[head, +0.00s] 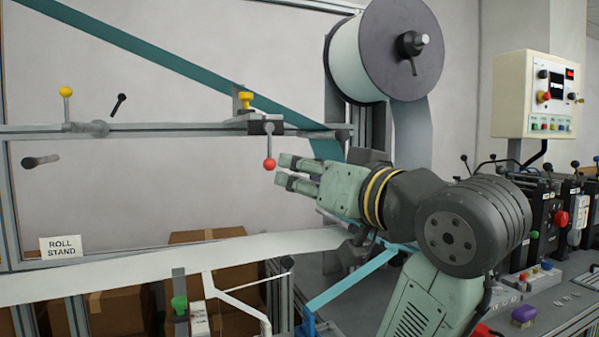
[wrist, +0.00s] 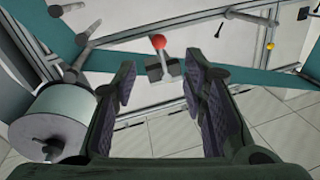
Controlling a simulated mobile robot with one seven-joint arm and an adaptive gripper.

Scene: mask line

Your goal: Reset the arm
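My gripper (head: 283,171) is raised in the middle of the head view, its fingers pointing left. The two fingers are apart with nothing between them. The wrist view also shows the open fingers of my gripper (wrist: 158,95). A lever with a red ball knob (head: 269,165) hangs from the horizontal rail just left of the fingertips. In the wrist view the red knob (wrist: 158,42) is ahead, beyond the fingertips, and appears apart from them.
A large roll of white material (head: 360,55) hangs above my arm. A white web (head: 150,265) runs below the gripper, and a teal band (head: 170,60) crosses the upper left. A control box (head: 535,93) and machine units stand at right. Cardboard boxes (head: 115,312) lie behind the web.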

